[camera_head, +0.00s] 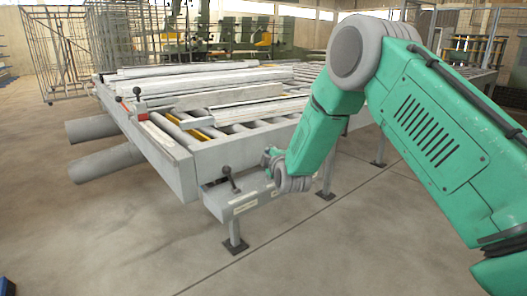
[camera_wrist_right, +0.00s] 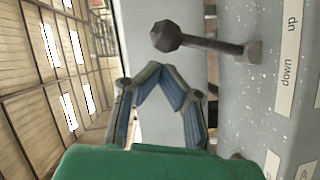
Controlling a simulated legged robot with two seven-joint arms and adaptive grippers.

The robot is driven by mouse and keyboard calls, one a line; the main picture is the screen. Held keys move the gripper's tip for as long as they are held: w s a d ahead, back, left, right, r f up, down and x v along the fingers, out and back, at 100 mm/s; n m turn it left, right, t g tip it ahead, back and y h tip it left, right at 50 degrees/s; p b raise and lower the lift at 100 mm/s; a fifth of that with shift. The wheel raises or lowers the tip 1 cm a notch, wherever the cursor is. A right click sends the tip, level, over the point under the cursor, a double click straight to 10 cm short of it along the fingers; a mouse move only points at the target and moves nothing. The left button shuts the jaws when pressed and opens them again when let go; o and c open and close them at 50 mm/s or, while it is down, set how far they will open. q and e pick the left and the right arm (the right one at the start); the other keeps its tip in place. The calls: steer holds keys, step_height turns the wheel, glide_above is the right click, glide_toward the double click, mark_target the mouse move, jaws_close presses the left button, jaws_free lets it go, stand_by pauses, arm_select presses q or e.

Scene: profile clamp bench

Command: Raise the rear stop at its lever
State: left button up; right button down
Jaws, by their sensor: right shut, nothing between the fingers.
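A lever with a dark knob (camera_wrist_right: 166,36) and grey shaft stands out from a grey speckled panel (camera_wrist_right: 236,95) in the right wrist view. Labels reading "down" and "up" lie by its base. In the head view a dark-knobbed lever (camera_head: 227,173) stands on the bench's front ledge; I cannot read which stop it serves. My right gripper (camera_head: 267,156) is beside that lever, to its right, at the ledge. In the wrist view its fingers (camera_wrist_right: 162,72) are shut and empty, apart from the lever. The rear stop itself cannot be made out. My left gripper is not in view.
The roller bench (camera_head: 172,153) carries several long profiles (camera_head: 236,97). Two grey cylinders (camera_head: 105,160) jut out at the left. The front floor (camera_head: 120,240) is clear.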

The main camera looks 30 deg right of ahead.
steer(key=shift+d+m, duration=0.4)
steer(key=shift+d, duration=0.1)
steer(key=shift+w+d+p, duration=0.1)
steer(key=shift+d+p, duration=0.25)
steer(key=shift+d, duration=0.05)
steer(key=shift+r, duration=0.1)
